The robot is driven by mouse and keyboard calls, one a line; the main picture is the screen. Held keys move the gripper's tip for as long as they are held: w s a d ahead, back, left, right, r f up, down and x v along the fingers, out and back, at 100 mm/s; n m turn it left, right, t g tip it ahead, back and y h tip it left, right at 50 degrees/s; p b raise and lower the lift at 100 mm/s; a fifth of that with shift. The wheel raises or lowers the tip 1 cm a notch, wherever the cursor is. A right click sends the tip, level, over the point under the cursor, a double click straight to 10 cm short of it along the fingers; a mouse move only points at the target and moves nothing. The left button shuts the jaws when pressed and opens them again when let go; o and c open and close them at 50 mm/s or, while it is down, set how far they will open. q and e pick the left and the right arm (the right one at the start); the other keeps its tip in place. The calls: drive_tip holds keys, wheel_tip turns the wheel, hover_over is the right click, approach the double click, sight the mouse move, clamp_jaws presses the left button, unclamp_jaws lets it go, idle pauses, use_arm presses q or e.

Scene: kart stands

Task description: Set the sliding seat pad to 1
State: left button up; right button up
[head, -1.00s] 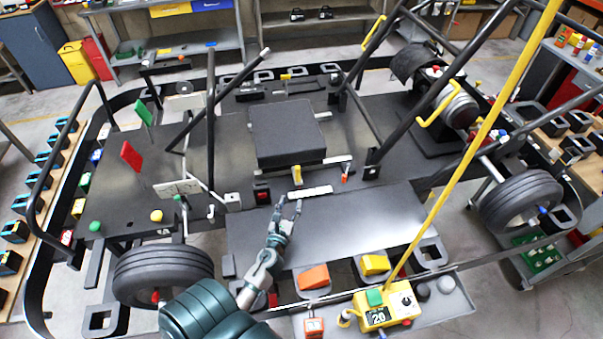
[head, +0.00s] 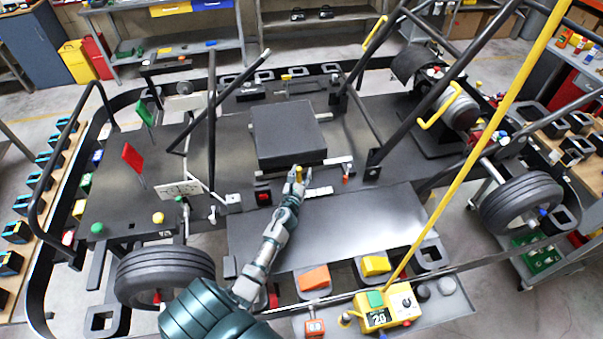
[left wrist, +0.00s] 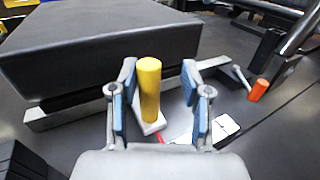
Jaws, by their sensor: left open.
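The dark square seat pad (head: 285,130) sits on its rail in the middle of the kart frame. It also shows at the upper left of the left wrist view (left wrist: 110,45). A yellow upright handle (left wrist: 149,88) stands on a small white base at the pad's front edge, with a red mark at its foot. My left gripper (head: 299,178) is at this handle. In the left wrist view its blue-lined fingers (left wrist: 158,105) are open, one on either side of the handle, with gaps visible. A white scale plate (head: 319,191) lies just in front, partly covered by the gripper. My right gripper is not in view.
An orange peg (left wrist: 259,89) stands right of the handle. A black block with a red button (head: 263,195) is to the left. Dark frame bars (head: 440,95) and a yellow pole (head: 470,135) rise on the right. The flat grey plate (head: 330,232) in front is clear.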

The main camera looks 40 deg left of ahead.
use_arm(q)
drive_tip(key=shift+a, duration=0.3)
drive_tip(key=shift+c, duration=0.3)
drive_tip(key=shift+a+f, duration=0.15)
drive_tip(key=shift+a, duration=0.15)
drive_tip(key=c, duration=0.4)
drive_tip(key=shift+a+f, duration=0.1)
drive_tip(key=shift+a, duration=0.2)
clamp_jaws()
drive_tip(key=shift+s, duration=0.1)
drive_tip(key=w+d+b, duration=0.1)
drive_tip(key=w+d, duration=0.2)
drive_tip(key=w, duration=0.1)
drive_tip(key=w+d+b, duration=0.1)
drive_tip(key=w+d, duration=0.3)
drive_tip(key=shift+w, duration=0.1)
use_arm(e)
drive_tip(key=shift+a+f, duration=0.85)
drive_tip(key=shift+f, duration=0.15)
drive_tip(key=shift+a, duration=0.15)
use_arm(q)
drive_tip(key=shift+o, duration=2.3)
unclamp_jaws()
drive_tip(key=shift+d, duration=0.2)
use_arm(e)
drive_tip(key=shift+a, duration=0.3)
